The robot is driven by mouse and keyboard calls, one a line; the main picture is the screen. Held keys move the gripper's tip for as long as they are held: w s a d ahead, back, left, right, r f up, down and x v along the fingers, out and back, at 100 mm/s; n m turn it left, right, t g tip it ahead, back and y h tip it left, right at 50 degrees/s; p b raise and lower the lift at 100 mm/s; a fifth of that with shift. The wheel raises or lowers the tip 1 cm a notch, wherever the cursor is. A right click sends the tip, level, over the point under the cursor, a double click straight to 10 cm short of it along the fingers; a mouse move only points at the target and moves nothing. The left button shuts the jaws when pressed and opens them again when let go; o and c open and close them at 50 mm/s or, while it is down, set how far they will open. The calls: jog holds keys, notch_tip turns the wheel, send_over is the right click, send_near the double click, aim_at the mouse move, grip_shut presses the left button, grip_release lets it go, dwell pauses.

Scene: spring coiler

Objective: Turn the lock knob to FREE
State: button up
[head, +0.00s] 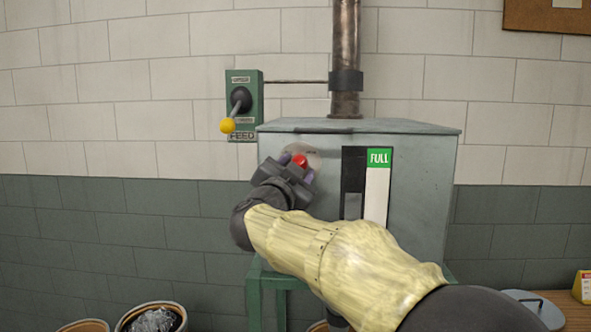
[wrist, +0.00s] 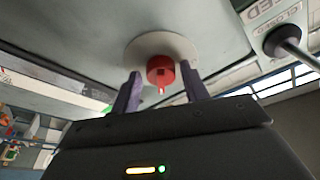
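The red lock knob (head: 299,160) sits on a pale round plate (head: 313,152) on the front of the grey machine box (head: 430,160). In the wrist view the red knob (wrist: 161,70) has a small light pointer mark and stands on its pale disc (wrist: 162,46). My gripper (head: 297,168) is at the knob. In the wrist view its two purple fingers (wrist: 162,88) stand apart on either side of the knob, with visible gaps. The gripper is open. The plate's lettering is too small or hidden to read.
A green FEED lever box (head: 245,88) with a yellow-ended handle (head: 228,125) is on the wall at left. A dark slot and FULL sign (head: 379,157) are right of the knob. A metal pipe (head: 346,50) rises behind the box. Bins (head: 152,318) stand below left.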

jog(key=shift+o, duration=0.6)
jog(key=b+v, duration=0.5)
jog(key=v, duration=1.2)
jog(key=shift+s, duration=0.2)
